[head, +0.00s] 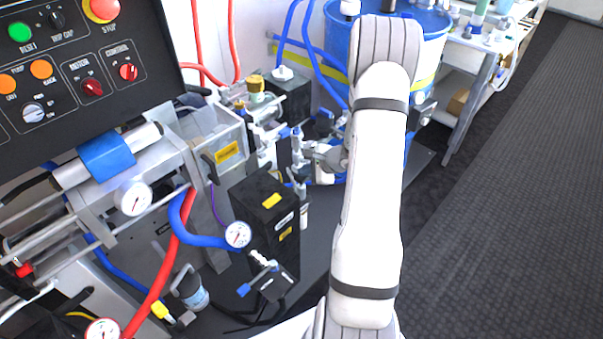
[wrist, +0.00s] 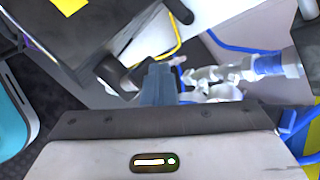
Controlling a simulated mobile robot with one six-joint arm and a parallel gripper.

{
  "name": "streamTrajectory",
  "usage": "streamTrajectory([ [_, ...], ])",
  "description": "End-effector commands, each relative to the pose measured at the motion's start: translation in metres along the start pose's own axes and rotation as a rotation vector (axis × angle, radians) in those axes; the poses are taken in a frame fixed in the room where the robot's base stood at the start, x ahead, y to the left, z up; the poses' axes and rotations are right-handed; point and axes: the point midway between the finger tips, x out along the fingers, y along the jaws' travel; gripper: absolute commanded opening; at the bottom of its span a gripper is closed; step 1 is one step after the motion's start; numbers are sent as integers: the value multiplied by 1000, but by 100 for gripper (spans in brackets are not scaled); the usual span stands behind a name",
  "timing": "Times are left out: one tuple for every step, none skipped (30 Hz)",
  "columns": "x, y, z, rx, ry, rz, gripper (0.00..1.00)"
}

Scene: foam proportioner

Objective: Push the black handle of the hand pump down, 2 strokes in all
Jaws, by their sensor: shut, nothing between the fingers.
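In the wrist view, my gripper (wrist: 160,72) is shut and empty, its fingers together in the middle of the picture. A short black cylindrical grip (wrist: 118,75) lies just left of the fingertips; it looks like the pump's black handle. I cannot tell whether the fingers touch it. In the head view, my gripper (head: 324,156) shows as a small grey shape left of my white arm, among the silver fittings. The pump body and the handle are hard to make out there, partly hidden by the fittings and my arm.
A tall black box with yellow labels (head: 265,220) stands left of my arm. Silver valves and fittings (head: 262,105) crowd the area behind it. A blue drum (head: 432,50) stands behind my arm. The dark floor (head: 505,200) at the right is clear.

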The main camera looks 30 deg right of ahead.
Motion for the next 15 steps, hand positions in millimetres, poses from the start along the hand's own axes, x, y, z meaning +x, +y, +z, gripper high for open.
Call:
streamTrajectory([
  [1, 1, -1, 1, 1, 2, 0],
  [1, 2, -1, 1, 1, 2, 0],
  [2, 2, -1, 1, 1, 2, 0],
  [2, 2, -1, 1, 1, 2, 0],
  [2, 2, -2, 1, 1, 2, 0],
  [2, 2, -2, 1, 1, 2, 0],
  [3, 2, -2, 1, 1, 2, 0],
  [3, 3, -2, 1, 1, 2, 0],
  [3, 3, -2, 1, 1, 2, 0],
  [3, 3, -2, 1, 1, 2, 0],
  [4, 3, -2, 1, 1, 2, 0],
  [4, 3, -3, 1, 1, 2, 0],
  [4, 4, -3, 1, 1, 2, 0],
  [4, 4, -3, 1, 1, 2, 0],
  [4, 4, -3, 1, 1, 2, 0],
])
